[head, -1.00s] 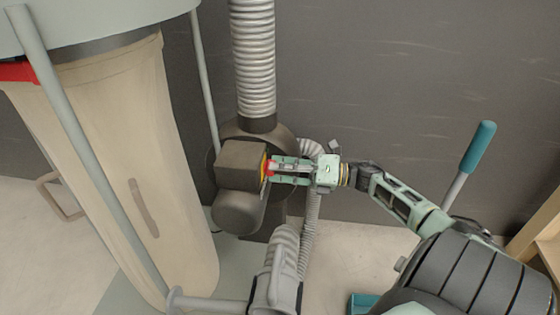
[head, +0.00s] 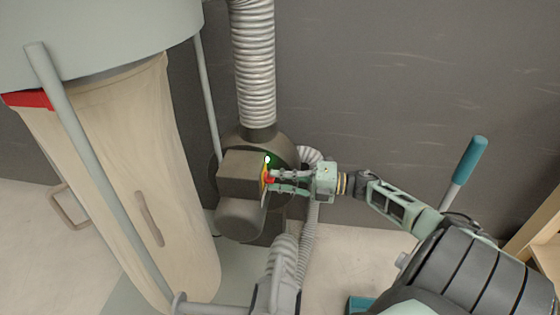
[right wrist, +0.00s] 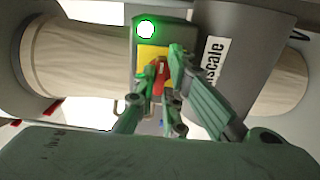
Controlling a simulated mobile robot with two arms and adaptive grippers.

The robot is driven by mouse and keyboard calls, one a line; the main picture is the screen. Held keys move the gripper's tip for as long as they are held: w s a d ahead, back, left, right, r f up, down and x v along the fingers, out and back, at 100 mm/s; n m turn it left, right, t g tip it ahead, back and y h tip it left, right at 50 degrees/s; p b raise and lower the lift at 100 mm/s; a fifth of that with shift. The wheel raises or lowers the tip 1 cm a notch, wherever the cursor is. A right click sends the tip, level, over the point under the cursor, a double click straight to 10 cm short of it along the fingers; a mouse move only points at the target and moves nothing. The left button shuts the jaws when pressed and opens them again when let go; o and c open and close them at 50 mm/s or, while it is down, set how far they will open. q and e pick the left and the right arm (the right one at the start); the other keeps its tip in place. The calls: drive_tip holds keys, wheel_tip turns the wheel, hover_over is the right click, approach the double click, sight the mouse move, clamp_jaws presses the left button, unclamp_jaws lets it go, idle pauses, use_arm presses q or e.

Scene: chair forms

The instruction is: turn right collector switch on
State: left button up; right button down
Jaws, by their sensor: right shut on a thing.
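The collector's switch is a red knob (right wrist: 159,78) on a yellow plate (right wrist: 150,53), on the side of a dark motor box (head: 240,166). My right gripper (head: 272,181) reaches it from the right and is shut on the red knob; its green fingers stand on both sides of the knob in the right wrist view (right wrist: 166,90). A round lamp (right wrist: 146,29) above the yellow plate glows white and green. The lamp also shows lit in the head view (head: 267,159). My left gripper is not in view.
The collector's tan bag (head: 150,130) hangs at the left under a pale drum (head: 100,30). A ribbed duct (head: 255,70) rises from the blower. A teal-handled lever (head: 473,160) stands at the right. The dark wall (head: 400,80) lies close behind.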

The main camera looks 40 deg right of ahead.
idle(0.4)
drive_tip(key=c, duration=1.8)
unclamp_jaws()
drive_tip(key=v, duration=0.7)
drive_tip(key=shift+s+d, duration=0.15)
drive_tip(key=shift+s, duration=0.1)
